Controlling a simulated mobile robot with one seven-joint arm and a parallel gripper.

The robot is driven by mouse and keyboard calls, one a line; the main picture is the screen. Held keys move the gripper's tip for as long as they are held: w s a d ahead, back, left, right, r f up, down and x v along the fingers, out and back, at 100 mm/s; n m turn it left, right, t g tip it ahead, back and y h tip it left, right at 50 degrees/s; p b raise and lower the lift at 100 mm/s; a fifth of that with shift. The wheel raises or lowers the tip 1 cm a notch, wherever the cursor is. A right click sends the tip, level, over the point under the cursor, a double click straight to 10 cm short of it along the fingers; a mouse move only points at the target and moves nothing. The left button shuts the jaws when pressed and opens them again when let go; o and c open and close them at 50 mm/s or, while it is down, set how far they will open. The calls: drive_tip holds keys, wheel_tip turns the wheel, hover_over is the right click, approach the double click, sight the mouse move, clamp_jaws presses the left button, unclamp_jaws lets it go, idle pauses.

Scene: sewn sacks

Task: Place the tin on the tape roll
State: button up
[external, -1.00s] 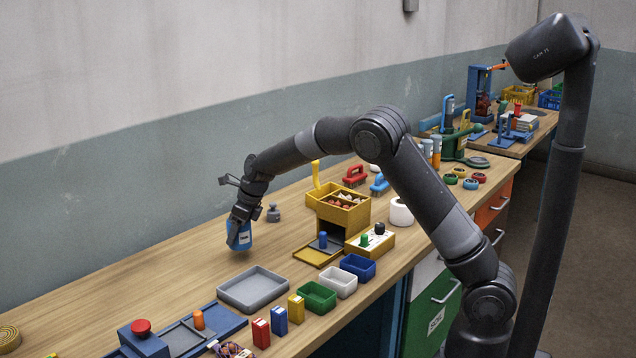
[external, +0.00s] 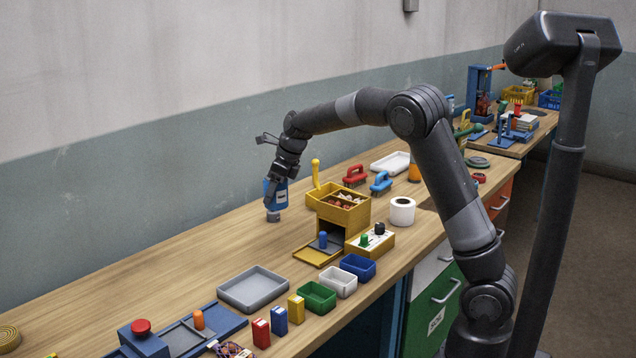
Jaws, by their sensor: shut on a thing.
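My gripper (external: 273,183) is shut on the blue tin (external: 277,197) and holds it upright over the back part of the bench. The gripper's fingers hide part of the tin. A small grey weight (external: 273,215) stands just below the tin in the picture; I cannot tell whether they touch. A white roll (external: 402,212) with a dark centre, which looks like the tape roll, stands to the right of the yellow box, apart from my gripper. A flat yellow coil (external: 9,337) lies at the far left edge.
A yellow box (external: 343,212) with an open top stands between my gripper and the white roll, with a yellow post (external: 316,175) behind it. Red (external: 355,175) and blue (external: 381,182) brushes stand behind. A grey tray (external: 253,290) lies in front; the bench left of my gripper is clear.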

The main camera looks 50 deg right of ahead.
wheel_tip(320, 180, up, 10)
drive_tip(key=shift+f, duration=0.1)
drive_tip(key=s+d+m+h, duration=0.1)
drive_tip(key=s+d+m, duration=0.25)
drive_tip(key=d, duration=1.05)
drive_tip(key=s+d+m+h, duration=0.3)
drive_tip(key=s+d+m, duration=0.4)
drive_tip(key=s+d, duration=2.15)
approach(398, 198)
drive_tip(key=shift+w+d+r+n, duration=0.25)
drive_tip(key=shift+d, duration=0.25)
drive_tip(key=shift+w+a+f, duration=0.15)
drive_tip(key=shift+w+f, duration=0.2)
drive_tip(key=shift+w, duration=0.15)
drive_tip(key=shift+f, duration=1.95)
